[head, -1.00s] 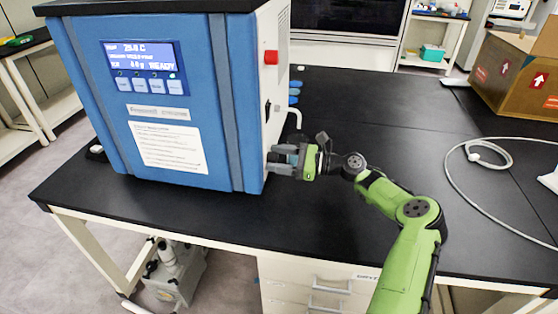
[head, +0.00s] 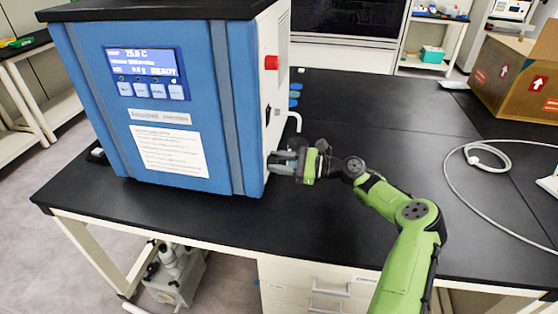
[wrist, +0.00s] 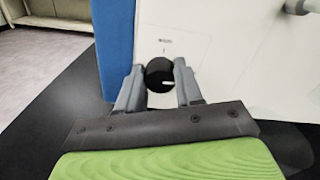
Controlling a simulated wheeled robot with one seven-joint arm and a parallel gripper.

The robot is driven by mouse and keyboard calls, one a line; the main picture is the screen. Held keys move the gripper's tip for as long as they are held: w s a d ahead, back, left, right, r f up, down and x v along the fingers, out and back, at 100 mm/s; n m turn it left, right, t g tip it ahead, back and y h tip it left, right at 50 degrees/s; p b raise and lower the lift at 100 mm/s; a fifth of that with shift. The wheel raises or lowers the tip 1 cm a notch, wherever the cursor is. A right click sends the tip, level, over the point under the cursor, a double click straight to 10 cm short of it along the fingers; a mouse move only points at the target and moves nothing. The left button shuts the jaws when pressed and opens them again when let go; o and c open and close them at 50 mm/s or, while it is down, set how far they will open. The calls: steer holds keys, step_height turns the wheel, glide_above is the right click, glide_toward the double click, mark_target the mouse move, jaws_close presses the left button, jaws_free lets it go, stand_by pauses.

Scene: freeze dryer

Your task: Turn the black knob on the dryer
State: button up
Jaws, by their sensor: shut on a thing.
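The dryer (head: 150,100) is a blue and white box on the black table, with a lit screen on its front. In the wrist view, the round black knob (wrist: 160,75) sits on the dryer's white side panel (wrist: 225,60), with a small light mark on its face. My gripper (wrist: 159,76) has one finger on each side of the knob and is shut on it. In the head view, my gripper (head: 274,162) reaches the lower front part of the dryer's right side from the right, and the knob is hidden there.
A red switch (head: 271,62) and a white pipe (head: 296,120) are on the dryer's right side. Blue round items (head: 294,95) stand behind it. A white cable (head: 455,190) lies on the right of the table (head: 330,220). A cardboard box (head: 515,80) stands at the far right.

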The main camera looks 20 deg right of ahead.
steer(key=n+p, duration=0.1)
steer(key=n, duration=0.2)
steer(key=shift+n, duration=0.3)
steer(key=n, duration=0.4)
steer(key=shift+s+f+n, duration=0.1)
steer(key=shift+n, duration=0.2)
steer(key=n+b, duration=0.1)
steer(key=n, duration=0.3)
steer(key=shift+f+b, duration=0.1)
steer(key=shift+b, duration=0.25)
steer(key=shift+n+b, duration=0.7)
steer(key=shift+n, duration=1.3)
steer(key=o, duration=1)
steer(key=shift+o, duration=0.2)
